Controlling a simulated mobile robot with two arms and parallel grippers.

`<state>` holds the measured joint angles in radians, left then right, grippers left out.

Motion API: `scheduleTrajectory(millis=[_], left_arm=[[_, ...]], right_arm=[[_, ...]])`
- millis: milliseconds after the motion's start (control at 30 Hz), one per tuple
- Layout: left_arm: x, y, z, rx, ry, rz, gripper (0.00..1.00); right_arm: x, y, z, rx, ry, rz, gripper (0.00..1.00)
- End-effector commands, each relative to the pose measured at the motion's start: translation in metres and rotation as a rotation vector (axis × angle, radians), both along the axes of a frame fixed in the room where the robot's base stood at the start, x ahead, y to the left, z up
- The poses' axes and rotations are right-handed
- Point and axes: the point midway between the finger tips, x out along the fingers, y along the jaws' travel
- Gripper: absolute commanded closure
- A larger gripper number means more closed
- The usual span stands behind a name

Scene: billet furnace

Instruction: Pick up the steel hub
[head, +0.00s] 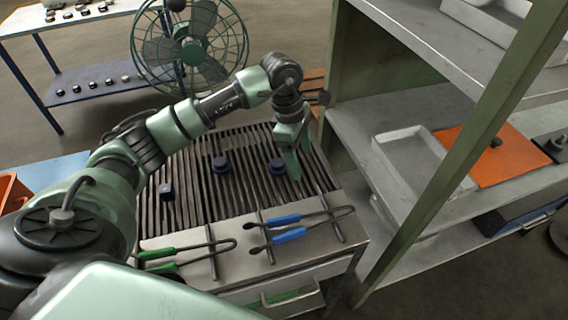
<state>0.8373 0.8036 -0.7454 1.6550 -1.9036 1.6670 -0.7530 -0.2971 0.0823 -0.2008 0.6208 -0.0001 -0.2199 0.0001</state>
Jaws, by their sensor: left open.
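Three small dark blue-grey metal parts sit on the slatted grate. One round part (277,166) lies right beside my left gripper's fingertips. Another round part (220,163) is left of it, and a small blocky part (166,190) is at the grate's left. I cannot tell for certain which is the steel hub; the two round ones look hub-like. My left gripper (288,164) is open and points down over the right part of the grate, close to the nearest round part. Whether it touches that part is unclear. My right gripper is not in view.
The slatted grate (190,205) tops a bench with green-handled tongs (160,253) and blue-handled tongs (289,235) at its front. A green-framed shelf (462,180) with a grey tray (408,165) and an orange plate (492,155) stands right. A green fan (190,48) is behind.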

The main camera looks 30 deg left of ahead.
Motion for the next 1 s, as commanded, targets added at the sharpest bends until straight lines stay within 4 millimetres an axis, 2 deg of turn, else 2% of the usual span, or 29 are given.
scheduleTrajectory(millis=[33, 100, 200, 467, 700, 833, 1000], left_arm=[[0.001, 0.025, 0.002, 0.079, 0.014, 0.006, 0.28], [-0.001, 0.048, 0.006, 0.157, 0.038, 0.013, 0.28], [-0.004, 0.064, 0.004, 0.207, 0.057, 0.019, 0.28], [-0.005, 0.066, -0.022, 0.212, 0.063, 0.019, 0.28], [-0.005, 0.069, -0.058, 0.210, 0.062, 0.020, 0.28], [-0.005, 0.069, -0.067, 0.210, 0.059, 0.019, 0.28], [-0.004, 0.069, -0.069, 0.210, 0.058, 0.019, 0.28]], right_arm=[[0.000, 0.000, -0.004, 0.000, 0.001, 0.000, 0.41], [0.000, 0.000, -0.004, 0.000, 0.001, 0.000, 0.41], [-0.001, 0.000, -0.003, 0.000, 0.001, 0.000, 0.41], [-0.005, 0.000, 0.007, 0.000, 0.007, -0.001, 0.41], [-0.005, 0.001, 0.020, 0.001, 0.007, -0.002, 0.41], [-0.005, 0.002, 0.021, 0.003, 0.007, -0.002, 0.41], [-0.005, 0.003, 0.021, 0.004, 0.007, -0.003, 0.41]])
